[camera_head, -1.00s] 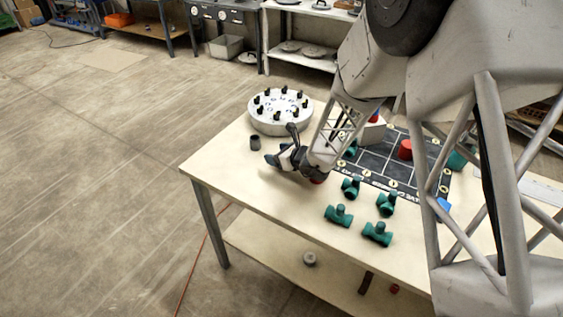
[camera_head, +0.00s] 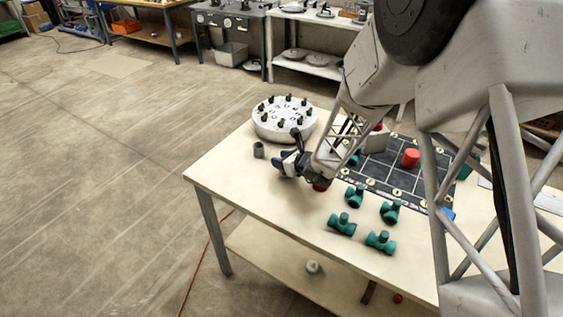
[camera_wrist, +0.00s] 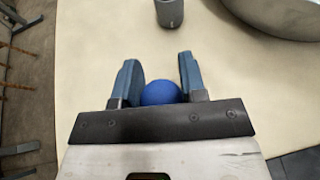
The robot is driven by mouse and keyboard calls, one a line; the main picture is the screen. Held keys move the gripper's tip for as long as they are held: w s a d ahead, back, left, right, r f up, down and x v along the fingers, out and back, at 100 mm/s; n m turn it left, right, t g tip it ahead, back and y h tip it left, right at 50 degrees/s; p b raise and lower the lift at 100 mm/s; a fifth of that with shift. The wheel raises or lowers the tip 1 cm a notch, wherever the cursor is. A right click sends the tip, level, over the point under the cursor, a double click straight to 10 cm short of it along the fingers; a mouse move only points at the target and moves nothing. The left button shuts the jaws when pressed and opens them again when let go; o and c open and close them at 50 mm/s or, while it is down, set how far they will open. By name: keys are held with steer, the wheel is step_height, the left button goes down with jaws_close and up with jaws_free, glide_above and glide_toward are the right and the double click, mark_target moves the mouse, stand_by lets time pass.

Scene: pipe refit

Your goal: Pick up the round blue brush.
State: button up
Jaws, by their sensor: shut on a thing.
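The round blue brush (camera_wrist: 160,92) shows in the wrist view as a smooth blue ball-like top between the two blue fingers. My gripper (camera_wrist: 157,80) is shut on it, one finger on each side. The lower part of the brush is hidden behind the gripper body. In the head view my gripper (camera_head: 280,161) is over the table's left part, close above the top, and I cannot make out the brush apart from the fingers.
A grey cup (camera_head: 259,150) stands just left of my gripper, with a round white holder (camera_head: 284,127) behind it. Several green pipe tees (camera_head: 342,224) lie in front right. The table's front left corner is clear.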

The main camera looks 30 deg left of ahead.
steer(key=shift+r, duration=0.5)
step_height(320, 180, up, 2)
steer(key=s+d+r, duration=0.1)
steer(key=s+d, duration=1)
steer(key=shift+s, duration=0.2)
steer(key=shift+d, duration=0.15)
